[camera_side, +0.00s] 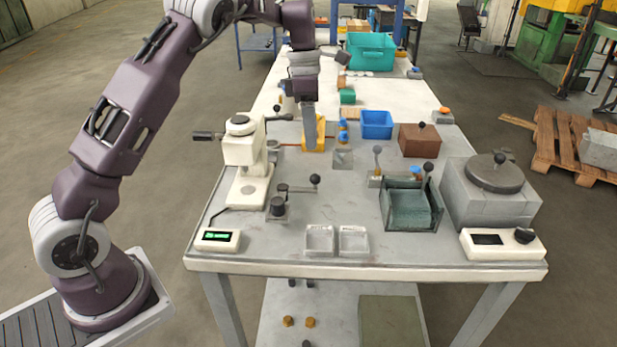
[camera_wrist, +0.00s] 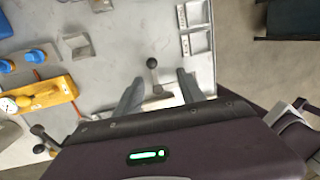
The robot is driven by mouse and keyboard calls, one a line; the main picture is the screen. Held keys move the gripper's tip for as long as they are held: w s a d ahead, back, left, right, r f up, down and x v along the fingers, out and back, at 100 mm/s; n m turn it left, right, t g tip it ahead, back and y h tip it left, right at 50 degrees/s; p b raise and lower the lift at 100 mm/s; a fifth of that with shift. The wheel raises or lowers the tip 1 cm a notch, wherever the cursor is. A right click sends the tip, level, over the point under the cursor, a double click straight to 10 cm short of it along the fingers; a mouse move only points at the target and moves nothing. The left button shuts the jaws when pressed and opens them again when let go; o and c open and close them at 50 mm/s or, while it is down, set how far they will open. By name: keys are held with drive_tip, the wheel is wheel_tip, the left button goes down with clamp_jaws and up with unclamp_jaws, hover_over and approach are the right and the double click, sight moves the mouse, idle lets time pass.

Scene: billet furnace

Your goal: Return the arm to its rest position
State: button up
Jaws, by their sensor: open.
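My gripper (camera_side: 310,140) hangs from my purple arm over the back middle of the bench, fingers pointing down, in front of a yellow block (camera_side: 319,122). In the wrist view, the two grey fingers of my gripper (camera_wrist: 158,88) stand well apart. Nothing is held between them. A black ball-ended lever (camera_wrist: 152,64) shows in the gap, and I cannot tell its distance from the fingers. The yellow block (camera_wrist: 50,94) lies left of the fingers in the wrist view.
On the bench are a cream press (camera_side: 246,152), blue bin (camera_side: 376,125), brown box (camera_side: 419,140), green-walled tank (camera_side: 408,208) and grey block furnace (camera_side: 486,207) with a round lid. Two shallow trays (camera_side: 336,248) lie at the front. A teal crate (camera_side: 370,52) stands far back.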

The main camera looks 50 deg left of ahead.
drive_tip(key=s+d+r+m+t, duration=0.1)
drive_tip(key=s+d+r+m, duration=0.2)
drive_tip(key=s+r+m, duration=0.35)
drive_tip(key=s+d+r+m+t, duration=0.1)
drive_tip(key=s+d+r+m, duration=0.35)
drive_tip(key=s+r, duration=0.2)
drive_tip(key=s+d+f+m+t+y, duration=0.1)
drive_tip(key=s+f+m+t, duration=0.1)
drive_tip(key=s+m, duration=0.6)
drive_tip(key=s+d+f+m+t+y, duration=0.1)
drive_tip(key=s+d+f+m+t, duration=0.1)
drive_tip(key=s+m, duration=0.6)
drive_tip(key=s, duration=0.3)
drive_tip(key=shift+s, duration=0.2)
